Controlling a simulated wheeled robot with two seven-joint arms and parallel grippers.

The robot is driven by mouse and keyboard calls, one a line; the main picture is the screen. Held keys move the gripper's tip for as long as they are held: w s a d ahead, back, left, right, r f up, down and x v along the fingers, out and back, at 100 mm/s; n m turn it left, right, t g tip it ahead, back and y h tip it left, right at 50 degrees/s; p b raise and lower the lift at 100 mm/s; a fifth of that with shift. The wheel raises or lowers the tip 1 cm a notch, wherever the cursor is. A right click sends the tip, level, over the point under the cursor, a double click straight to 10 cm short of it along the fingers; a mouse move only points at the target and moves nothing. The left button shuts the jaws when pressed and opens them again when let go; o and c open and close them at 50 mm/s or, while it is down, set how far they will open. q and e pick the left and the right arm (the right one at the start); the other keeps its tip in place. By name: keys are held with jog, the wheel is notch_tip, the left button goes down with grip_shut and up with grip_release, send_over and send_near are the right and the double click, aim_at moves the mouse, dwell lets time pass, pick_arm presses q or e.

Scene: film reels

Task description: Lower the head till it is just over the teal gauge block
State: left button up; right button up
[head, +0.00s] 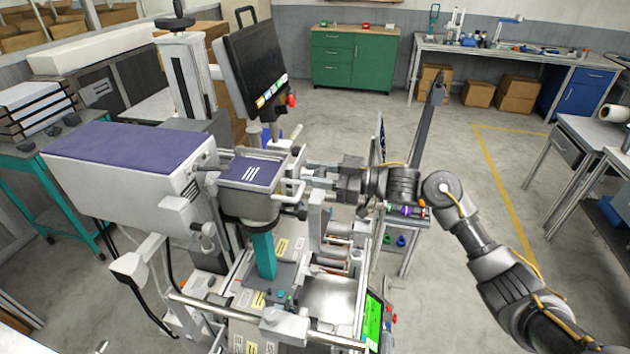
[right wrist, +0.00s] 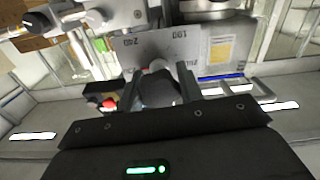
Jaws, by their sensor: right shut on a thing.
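The teal gauge block (head: 264,256) stands upright on the machine's bed in the head view. The machine's head (head: 250,174), a grey housing with a purple top and a dark lower collar, is above it. The head overlaps the block's top in the picture, so I cannot tell whether there is a gap. My right gripper (head: 318,180) is at the right side of the head. In the right wrist view its fingers (right wrist: 158,85) are shut on a dark rounded knob (right wrist: 158,92). My left gripper is not in view.
A long purple-topped arm (head: 130,150) extends left from the head. A black monitor (head: 256,62) stands behind it. A lit green screen (head: 374,320) is at the machine's lower right. Open concrete floor (head: 460,150) lies right of the machine, with benches beyond.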

jog(key=shift+r+n+b, duration=0.2)
jog(key=shift+n+b, duration=0.6)
jog(key=shift+n, duration=0.1)
jog(key=shift+w+r+n+b, duration=0.1)
jog(key=shift+r+n+b, duration=0.05)
jog(key=shift+n+b, duration=0.25)
jog(key=shift+r, duration=0.2)
jog(key=o, duration=0.8)
jog(key=shift+o, duration=0.9)
jog(key=shift+f, duration=0.25)
